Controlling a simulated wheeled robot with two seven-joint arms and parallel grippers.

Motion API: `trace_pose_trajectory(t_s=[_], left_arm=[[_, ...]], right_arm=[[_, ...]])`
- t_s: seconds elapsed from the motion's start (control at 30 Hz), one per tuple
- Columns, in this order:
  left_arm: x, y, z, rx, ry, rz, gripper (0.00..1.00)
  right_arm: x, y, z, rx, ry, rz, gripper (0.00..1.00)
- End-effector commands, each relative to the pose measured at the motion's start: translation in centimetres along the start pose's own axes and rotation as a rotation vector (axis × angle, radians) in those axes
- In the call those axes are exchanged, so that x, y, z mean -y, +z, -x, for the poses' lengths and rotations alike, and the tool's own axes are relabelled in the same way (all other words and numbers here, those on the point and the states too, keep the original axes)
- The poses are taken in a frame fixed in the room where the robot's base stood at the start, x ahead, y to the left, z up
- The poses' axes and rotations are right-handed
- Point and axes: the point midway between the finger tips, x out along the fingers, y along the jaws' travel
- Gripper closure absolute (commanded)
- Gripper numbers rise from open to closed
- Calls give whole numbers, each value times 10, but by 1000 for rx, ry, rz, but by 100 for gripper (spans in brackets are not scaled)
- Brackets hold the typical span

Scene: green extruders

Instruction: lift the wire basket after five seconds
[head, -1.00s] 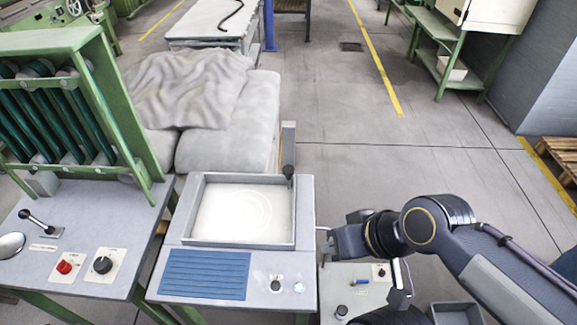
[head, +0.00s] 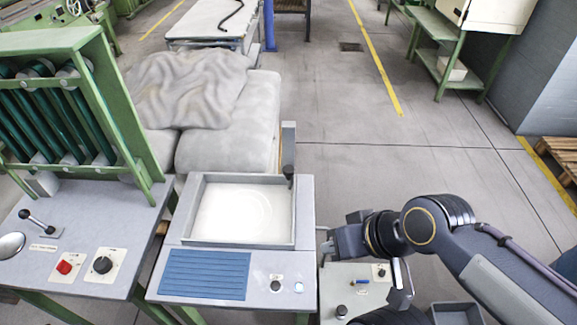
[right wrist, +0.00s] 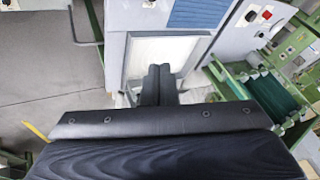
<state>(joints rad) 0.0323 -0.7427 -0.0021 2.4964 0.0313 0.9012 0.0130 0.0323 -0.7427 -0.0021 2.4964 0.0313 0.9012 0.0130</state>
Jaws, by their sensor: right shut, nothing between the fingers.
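I cannot make out a wire basket in either view. A square grey basin (head: 187,209) with pale, cloudy liquid (head: 240,212) sits on the middle grey bench; faint rings show on the surface, and anything beneath is hidden. It also shows in the right wrist view (right wrist: 135,60). A thin grey bent rod (right wrist: 76,30) stands out from the bench's side there. My right gripper (head: 334,242) is just right of the bench in the head view, shut and empty, close to the bench's right edge. Its fingers (right wrist: 157,80) lie together in the wrist view. My left gripper is out of view.
A grey post (head: 288,140) with a dark part stands at the basin's back right corner. A blue ribbed mat (head: 205,275) and knobs lie in front of the basin. A green rack (head: 70,110) with a control panel stands left. The floor (head: 400,170) behind my right arm is open.

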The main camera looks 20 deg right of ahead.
Motion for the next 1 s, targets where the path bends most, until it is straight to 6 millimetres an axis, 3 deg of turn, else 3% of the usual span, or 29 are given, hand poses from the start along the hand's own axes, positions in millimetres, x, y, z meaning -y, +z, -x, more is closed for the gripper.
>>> trace_pose_trajectory(t_s=[0.47,0.63,0.77,0.83,1.0], left_arm=[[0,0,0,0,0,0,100],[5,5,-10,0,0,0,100],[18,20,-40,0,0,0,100],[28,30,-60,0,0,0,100],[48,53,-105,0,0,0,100]], right_arm=[[0,0,0,0,0,0,100],[0,1,-12,34,-31,-87,79],[2,-5,-45,147,-144,-406,62],[3,-19,-70,227,-238,-661,53],[-18,-82,-126,404,-514,-1303,48]])
